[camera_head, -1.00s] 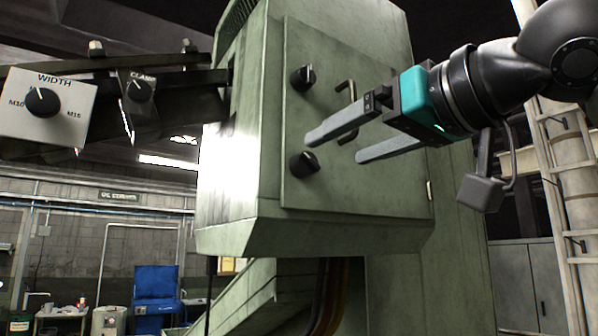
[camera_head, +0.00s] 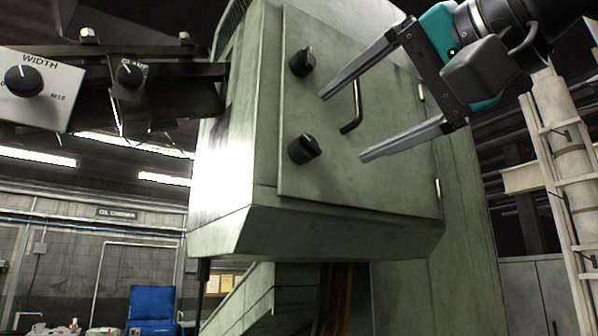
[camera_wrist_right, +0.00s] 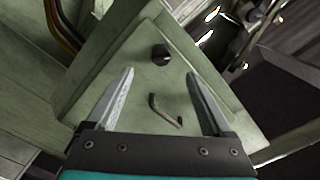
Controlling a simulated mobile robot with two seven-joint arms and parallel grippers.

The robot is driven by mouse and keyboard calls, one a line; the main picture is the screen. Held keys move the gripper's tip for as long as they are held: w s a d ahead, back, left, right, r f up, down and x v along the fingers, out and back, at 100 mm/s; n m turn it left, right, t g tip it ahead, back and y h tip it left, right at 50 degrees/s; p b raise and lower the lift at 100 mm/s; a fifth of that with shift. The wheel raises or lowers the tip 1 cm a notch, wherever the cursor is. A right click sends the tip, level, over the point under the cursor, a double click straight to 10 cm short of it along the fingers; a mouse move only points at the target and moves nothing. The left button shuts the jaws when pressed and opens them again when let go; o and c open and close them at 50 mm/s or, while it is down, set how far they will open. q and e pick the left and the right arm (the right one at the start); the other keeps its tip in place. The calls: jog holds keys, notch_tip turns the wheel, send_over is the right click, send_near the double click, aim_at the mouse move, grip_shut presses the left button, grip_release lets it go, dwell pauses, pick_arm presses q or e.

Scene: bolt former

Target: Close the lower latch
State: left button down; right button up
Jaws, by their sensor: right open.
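The lower latch (camera_head: 304,149) is a black rotary knob near the lower left corner of the green cabinet door (camera_head: 390,190). The upper latch (camera_head: 302,62) is a similar black knob above it. A bent metal handle (camera_head: 352,108) sits between them, to their right. My right gripper (camera_head: 342,127) is open and empty in front of the door, its fingers pointing left, to the right of the lower latch and apart from it. In the right wrist view, a black knob (camera_wrist_right: 160,55), apparently the lower latch, lies ahead between the open fingers, with the handle (camera_wrist_right: 165,110) nearer. My left gripper is not in view.
The protruding handle is close to my right fingers. At left, a WIDTH dial panel (camera_head: 30,90) and a smaller CLAMP dial (camera_head: 130,75) stick out on an arm. Hinges (camera_head: 438,188) line the door's right edge. Cables (camera_head: 335,300) hang below the cabinet.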

aim_at(312, 144)
jog(key=shift+m, duration=0.3)
jog(key=p+x, duration=0.1)
jog(key=x, duration=0.6)
jog(key=shift+w+a+r+p, duration=0.15)
jog(key=shift+a+p, duration=0.15)
jog(key=shift+p, duration=0.1)
jog(key=m+b, duration=0.3)
jog(key=shift+w+a+f+m, duration=0.15)
jog(key=shift+w+f+m, duration=0.05)
jog(key=shift+f+m, duration=0.15)
jog(key=shift+r+m, duration=0.1)
jog(key=shift+m, duration=0.45)
jog(key=shift+r+m+b, duration=0.1)
jog(key=shift+m+b, duration=0.3)
jog(key=shift+m, duration=0.8)
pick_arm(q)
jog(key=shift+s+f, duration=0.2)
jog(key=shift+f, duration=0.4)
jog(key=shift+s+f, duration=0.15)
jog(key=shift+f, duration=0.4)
pick_arm(e)
jog(key=shift+c, duration=0.2)
